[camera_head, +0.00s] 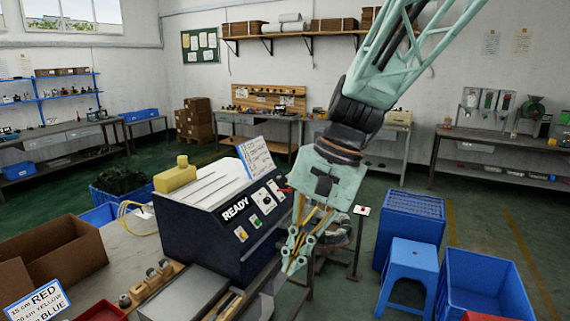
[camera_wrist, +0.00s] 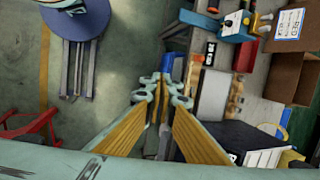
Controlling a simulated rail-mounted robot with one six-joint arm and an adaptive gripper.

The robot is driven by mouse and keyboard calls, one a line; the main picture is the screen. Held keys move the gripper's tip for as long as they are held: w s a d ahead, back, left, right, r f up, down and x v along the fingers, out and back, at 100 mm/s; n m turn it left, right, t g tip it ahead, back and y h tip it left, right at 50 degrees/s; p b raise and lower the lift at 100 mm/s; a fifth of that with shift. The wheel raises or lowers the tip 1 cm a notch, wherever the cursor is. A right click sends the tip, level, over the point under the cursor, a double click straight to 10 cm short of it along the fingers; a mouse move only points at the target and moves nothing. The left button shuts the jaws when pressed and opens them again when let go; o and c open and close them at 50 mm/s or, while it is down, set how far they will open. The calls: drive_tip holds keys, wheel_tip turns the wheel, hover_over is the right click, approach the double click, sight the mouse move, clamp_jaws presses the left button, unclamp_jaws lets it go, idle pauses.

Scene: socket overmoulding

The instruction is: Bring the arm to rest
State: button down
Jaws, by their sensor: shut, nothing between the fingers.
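My gripper (camera_head: 297,258) hangs from my pale green arm in the head view, fingers pointing down, in front of the right end of the dark blue machine (camera_head: 205,235). In the wrist view my gripper (camera_wrist: 160,88) shows its yellow-lined fingers meeting at the tips. It is shut with nothing between the fingers. The machine has a READY sign, several buttons and a yellow block (camera_head: 174,175) on top. In the wrist view the workbench edge lies just right of the fingertips and the floor lies to the left.
A cardboard box (camera_head: 75,252), a colour-length sign (camera_head: 38,303) and a wooden holder (camera_head: 150,284) sit on the bench at left. A blue stool (camera_head: 408,268) and blue crates (camera_head: 482,287) stand on the floor at right. Green floor is open behind.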

drive_tip(key=s+d+r+n+t+h, duration=0.2)
drive_tip(key=s+d+r, duration=0.2)
drive_tip(key=s+d, duration=0.5)
drive_tip(key=s+d+r+n+t+h, duration=0.1)
drive_tip(key=s+d+r+n+t, duration=0.1)
drive_tip(key=s+d, duration=0.8)
drive_tip(key=shift+s+d+r+n+t+h, duration=0.3)
drive_tip(key=shift+s+r, duration=0.6)
drive_tip(key=shift+s, duration=2.1)
drive_tip(key=shift+a, duration=0.1)
